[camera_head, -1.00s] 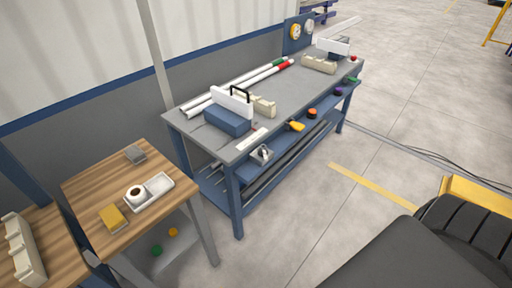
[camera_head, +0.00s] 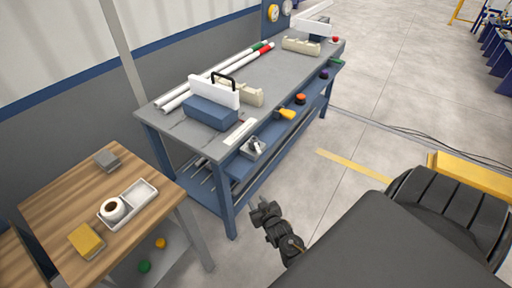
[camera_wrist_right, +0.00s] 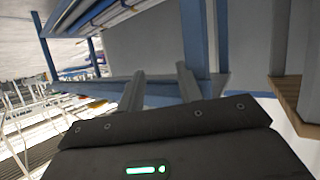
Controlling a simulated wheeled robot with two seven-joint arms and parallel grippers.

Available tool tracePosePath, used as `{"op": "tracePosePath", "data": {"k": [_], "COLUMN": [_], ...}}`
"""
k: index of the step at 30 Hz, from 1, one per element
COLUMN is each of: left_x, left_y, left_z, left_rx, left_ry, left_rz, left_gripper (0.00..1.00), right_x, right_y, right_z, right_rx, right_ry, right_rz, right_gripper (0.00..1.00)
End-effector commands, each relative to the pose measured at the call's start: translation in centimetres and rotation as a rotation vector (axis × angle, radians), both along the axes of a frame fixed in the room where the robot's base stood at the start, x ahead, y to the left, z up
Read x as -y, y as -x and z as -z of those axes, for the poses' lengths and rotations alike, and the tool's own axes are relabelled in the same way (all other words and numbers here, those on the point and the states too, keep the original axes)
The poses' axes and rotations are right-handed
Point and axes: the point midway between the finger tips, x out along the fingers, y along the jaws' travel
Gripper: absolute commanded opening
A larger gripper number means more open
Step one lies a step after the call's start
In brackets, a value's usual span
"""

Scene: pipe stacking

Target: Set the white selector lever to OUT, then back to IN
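The blue-grey workbench (camera_head: 232,94) stands ahead. On its front shelf is a small grey metal box (camera_head: 253,147) with a light fitting on top; I cannot tell whether this is the white selector lever, and no IN or OUT marking is readable. A pale strip (camera_head: 239,132) lies at the bench's front edge above it. My right gripper (camera_head: 262,206) is in front of the bench, below and apart from the box. In the right wrist view its two grey fingers (camera_wrist_right: 160,88) are spread, with nothing between them. My left gripper is not in view.
White pipes (camera_head: 215,76), a blue block with a white plate (camera_head: 210,110) and cream holders (camera_head: 300,46) are on the bench. A wooden table (camera_head: 65,200) with a white tray (camera_head: 140,192) stands at left.

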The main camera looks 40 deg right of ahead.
Motion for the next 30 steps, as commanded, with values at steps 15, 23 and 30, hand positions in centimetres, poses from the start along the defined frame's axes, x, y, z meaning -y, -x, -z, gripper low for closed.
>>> {"op": "tracePosePath", "data": {"k": [15, 23, 30], "left_x": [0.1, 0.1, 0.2], "left_y": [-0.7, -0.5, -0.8], "left_z": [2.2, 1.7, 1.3], "left_rx": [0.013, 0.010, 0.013], "left_ry": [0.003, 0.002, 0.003], "left_rz": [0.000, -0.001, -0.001], "left_gripper": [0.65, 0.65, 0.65], "right_x": [6.2, 7.7, 9.4], "right_y": [-3.7, -7.1, -11.1], "right_z": [-15.7, -15.7, -15.7], "right_rx": [0.397, 0.397, 0.395], "right_ry": [0.064, 0.064, 0.064], "right_rz": [0.155, 0.155, 0.155], "right_gripper": [0.35, 0.35, 0.35]}}
